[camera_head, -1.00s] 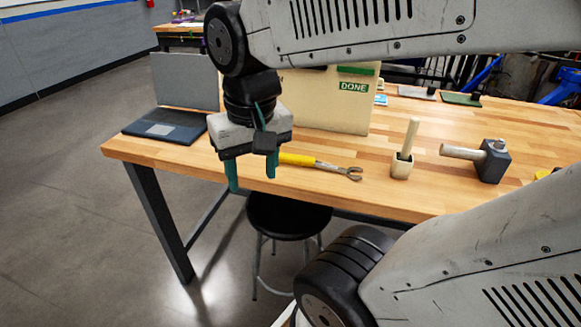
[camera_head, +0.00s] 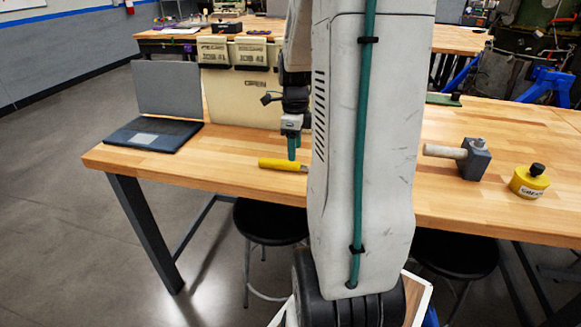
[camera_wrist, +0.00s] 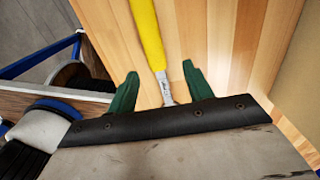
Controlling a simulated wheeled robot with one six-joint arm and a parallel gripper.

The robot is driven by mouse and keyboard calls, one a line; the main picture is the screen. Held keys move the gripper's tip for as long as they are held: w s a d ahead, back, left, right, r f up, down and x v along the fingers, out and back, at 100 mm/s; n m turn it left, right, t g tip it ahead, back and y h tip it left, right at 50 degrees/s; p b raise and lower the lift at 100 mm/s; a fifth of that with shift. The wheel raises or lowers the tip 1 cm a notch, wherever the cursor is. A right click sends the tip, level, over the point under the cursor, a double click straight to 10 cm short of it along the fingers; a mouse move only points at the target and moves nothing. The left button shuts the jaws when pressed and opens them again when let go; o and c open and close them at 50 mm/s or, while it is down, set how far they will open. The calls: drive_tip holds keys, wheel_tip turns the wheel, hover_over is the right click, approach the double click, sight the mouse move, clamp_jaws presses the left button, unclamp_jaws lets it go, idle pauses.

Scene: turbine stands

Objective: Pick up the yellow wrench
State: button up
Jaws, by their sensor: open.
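The yellow wrench (camera_head: 283,164) lies on the wooden workbench. The wrench's metal head is hidden behind my gripper body. My gripper (camera_wrist: 157,88) is open, with one finger on each side of the shank and a gap on both sides. In the head view my gripper (camera_head: 292,147) is just above and behind the handle.
The workbench (camera_head: 240,146) holds a laptop (camera_head: 150,135) at left, a cream box (camera_head: 240,97) behind my gripper, and a mallet (camera_head: 470,157) and yellow grease pot (camera_head: 529,182) at right. Stools (camera_head: 268,220) stand under the front edge. Bare wood lies left of the wrench.

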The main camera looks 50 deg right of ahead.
drive_tip(key=f, duration=0.5)
drive_tip(key=shift+w+a+f, duration=0.1)
drive_tip(key=shift+a, duration=0.2)
clamp_jaws()
drive_tip(key=shift+r, duration=0.6)
drive_tip(key=r, duration=0.1)
drive_tip(key=s+r, duration=0.1)
drive_tip(key=shift+a+r, duration=0.3)
drive_tip(key=s+a+r, duration=0.1)
drive_tip(key=s+a, duration=0.7)
drive_tip(key=s, duration=0.4)
drive_tip(key=shift+s, duration=0.2)
drive_tip(key=shift+a+r, duration=0.1)
